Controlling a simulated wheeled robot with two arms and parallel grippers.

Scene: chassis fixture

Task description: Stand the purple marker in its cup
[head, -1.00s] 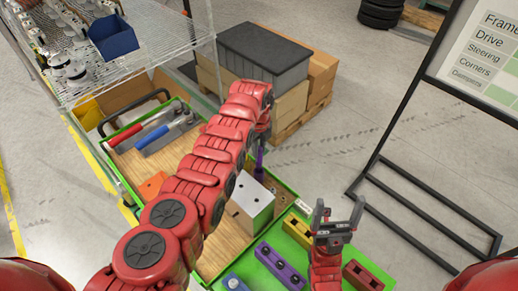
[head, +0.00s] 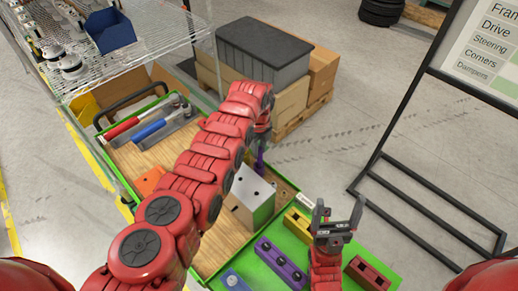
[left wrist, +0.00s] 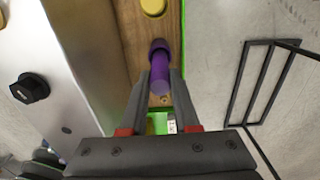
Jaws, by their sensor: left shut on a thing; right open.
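The purple marker (left wrist: 160,70) is between the fingers of my left gripper (left wrist: 160,90) in the left wrist view, with a darker purple end pointing away from the gripper. In the head view a short piece of the marker (head: 260,160) shows below my left arm, beside a silver-white block, roughly upright. Most of my left gripper is hidden behind the arm there. I cannot clearly make out the marker's cup. My right gripper (head: 338,215) is open and empty above the green surface at the lower right.
The silver-white block (head: 250,197) stands close to the marker on the wooden tray floor (head: 215,249). Purple (head: 281,263), yellow (head: 299,224) and red (head: 370,273) blocks lie on the green surface. Red- and blue-handled tools (head: 150,131) lie at the tray's far left.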

